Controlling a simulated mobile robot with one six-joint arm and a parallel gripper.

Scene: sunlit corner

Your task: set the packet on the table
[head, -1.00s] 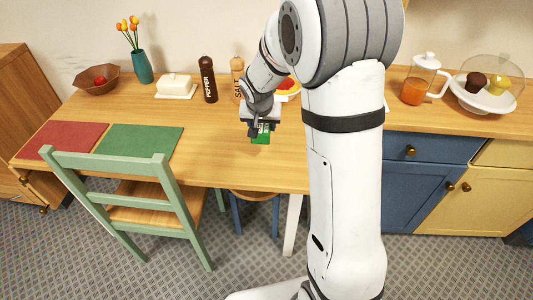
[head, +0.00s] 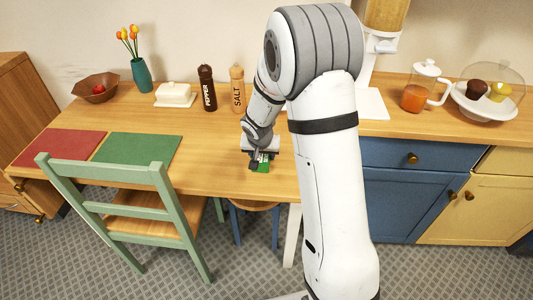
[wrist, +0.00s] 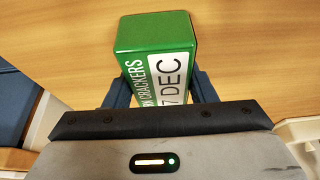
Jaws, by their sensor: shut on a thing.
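A pepper mill (head: 207,90), a salt mill (head: 237,90) and a butter dish (head: 175,94) stand behind. A green placemat (head: 138,149) lies to the left, with a green chair (head: 125,205) in front. Bare wood surrounds my gripper. A blue stool (head: 254,207) is below the table.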

